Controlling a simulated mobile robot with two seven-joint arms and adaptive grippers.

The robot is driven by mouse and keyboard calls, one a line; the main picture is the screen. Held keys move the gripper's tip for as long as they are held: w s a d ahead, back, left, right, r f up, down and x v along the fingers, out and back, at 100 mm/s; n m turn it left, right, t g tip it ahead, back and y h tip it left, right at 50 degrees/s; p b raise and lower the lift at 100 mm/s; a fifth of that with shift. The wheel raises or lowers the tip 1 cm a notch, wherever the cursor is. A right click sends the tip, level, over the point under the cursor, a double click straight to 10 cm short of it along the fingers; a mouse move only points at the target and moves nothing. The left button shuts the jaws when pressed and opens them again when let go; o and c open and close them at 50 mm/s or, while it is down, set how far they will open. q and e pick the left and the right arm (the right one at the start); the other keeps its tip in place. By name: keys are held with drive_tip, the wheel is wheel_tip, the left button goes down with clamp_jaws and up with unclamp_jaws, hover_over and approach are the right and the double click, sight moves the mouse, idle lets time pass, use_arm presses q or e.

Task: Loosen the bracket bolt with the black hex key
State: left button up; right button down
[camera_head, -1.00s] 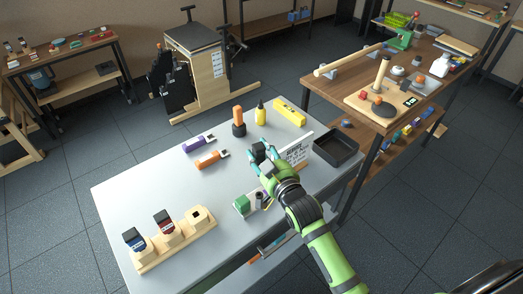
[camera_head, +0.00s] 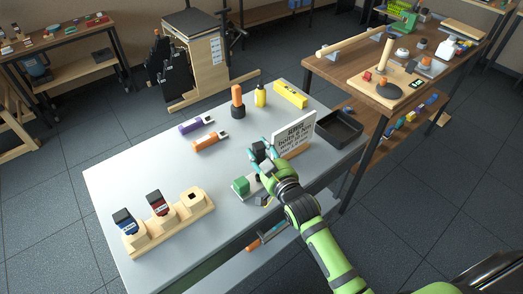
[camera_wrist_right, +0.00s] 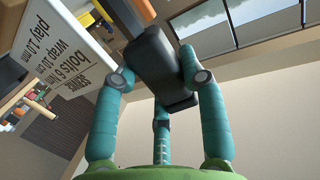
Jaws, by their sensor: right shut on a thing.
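My right gripper (camera_head: 262,158) is shut on the black hex key (camera_head: 258,149), seen as a dark block-like handle between the fingers. In the right wrist view the fingers (camera_wrist_right: 155,95) close around the black handle (camera_wrist_right: 162,68); the key's tip is not clear. A small fixture with a green block (camera_head: 241,187) stands on the table just left of and nearer than the gripper. The bracket bolt cannot be made out; my gripper and wrist cover part of that area. My left gripper is not in view.
A wooden holder (camera_head: 182,224) at the front left carries blue-labelled (camera_head: 124,220) and red-labelled (camera_head: 157,203) black handles and one empty place. A white sign (camera_head: 294,134) stands close behind the gripper, with a black tray (camera_head: 338,128) to its right. The table's left middle is clear.

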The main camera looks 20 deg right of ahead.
drive_tip(key=shift+p, duration=0.5)
idle(1.0)
drive_tip(key=shift+f, duration=0.2)
drive_tip(key=shift+f+b, duration=0.85)
drive_tip(key=shift+f, duration=0.15)
drive_tip(key=shift+r, duration=0.1)
idle(0.5)
drive_tip(key=shift+y, duration=0.3)
